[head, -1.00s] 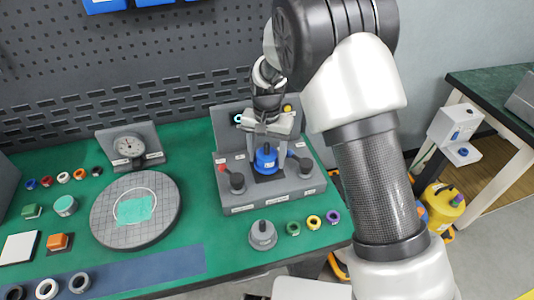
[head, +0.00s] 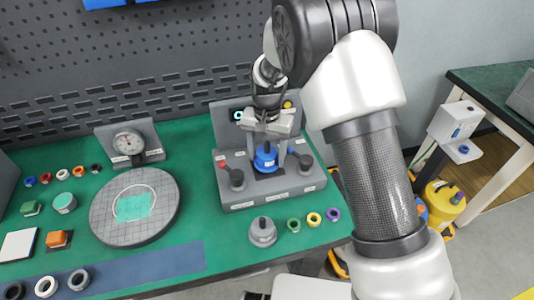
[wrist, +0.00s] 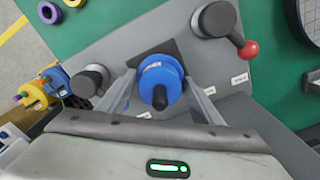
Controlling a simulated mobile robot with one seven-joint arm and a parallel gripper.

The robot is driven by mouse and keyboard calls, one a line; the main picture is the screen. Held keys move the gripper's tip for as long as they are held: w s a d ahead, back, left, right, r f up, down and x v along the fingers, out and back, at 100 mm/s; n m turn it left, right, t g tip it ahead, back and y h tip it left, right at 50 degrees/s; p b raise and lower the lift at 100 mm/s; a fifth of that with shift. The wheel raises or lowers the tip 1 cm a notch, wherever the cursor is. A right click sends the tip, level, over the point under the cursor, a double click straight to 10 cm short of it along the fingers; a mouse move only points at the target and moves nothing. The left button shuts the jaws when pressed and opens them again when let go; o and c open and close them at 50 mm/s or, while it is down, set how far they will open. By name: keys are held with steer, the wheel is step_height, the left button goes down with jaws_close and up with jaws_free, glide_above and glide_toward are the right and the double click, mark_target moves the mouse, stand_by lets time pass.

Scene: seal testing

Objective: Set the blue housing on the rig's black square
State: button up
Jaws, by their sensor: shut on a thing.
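The blue housing (wrist: 151,76) is a round blue part with a dark stem, in the grip of my gripper (wrist: 160,100). A finger stands on each side of it. In the head view the housing (head: 265,158) is at the middle of the grey rig (head: 240,197), under my gripper (head: 267,150). The rig's black square (wrist: 180,50) shows past the housing's edge in the wrist view; the housing covers the rest. The housing is over the square, but I cannot tell whether it touches it.
Dark clamp posts flank the square: one with a red-tipped lever (wrist: 218,22), the other (wrist: 90,82) close to a finger. A grey part (head: 262,232) and coloured rings (head: 314,219) lie in front of the rig. A round grey plate (head: 105,222) is left.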

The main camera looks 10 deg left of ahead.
mark_target(267, 142)
steer(key=shift+f+b, duration=0.35)
steer(key=shift+f, duration=0.35)
stand_by(1.2)
steer(key=o, duration=1.7)
step_height(267, 142, up, 9)
steer(key=p, duration=0.6)
